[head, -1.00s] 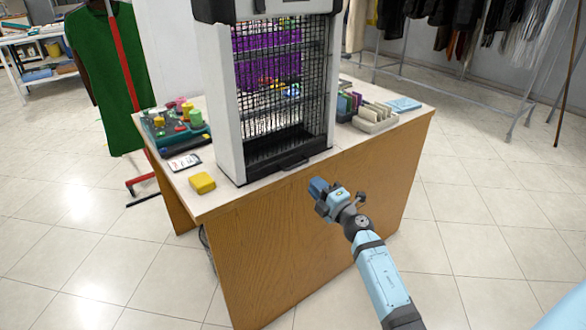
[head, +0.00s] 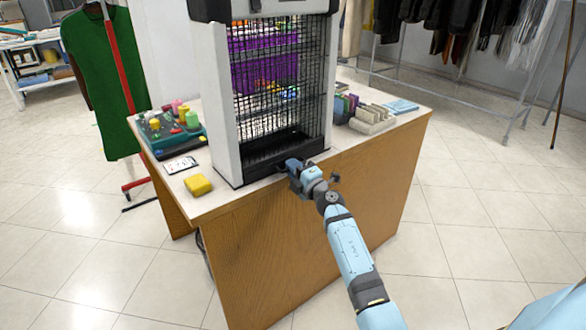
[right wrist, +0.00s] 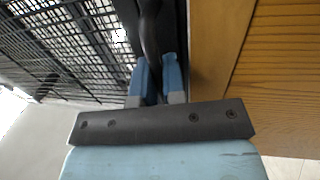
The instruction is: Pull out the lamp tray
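The lamp is a tall grey-and-black insect lamp (head: 227,110) with a wire grid, standing on the wooden table. Its black lamp tray (head: 262,168) lies at the bottom, seemingly flush with the housing. The tray's dark handle (right wrist: 150,35) passes between the two blue fingers of my right gripper (right wrist: 157,80). The fingers sit close together with the handle filling the gap, so they look shut on it. In the head view my right gripper (head: 296,170) is at the tray's front and hides the handle. My left gripper is out of view.
The wooden table's front panel (head: 290,245) lies just below my right gripper. A yellow block (head: 198,185), a card (head: 180,165) and a teal tray of coloured items (head: 170,135) are left of the lamp. A beige file holder (head: 372,122) is to its right. Floor in front is open.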

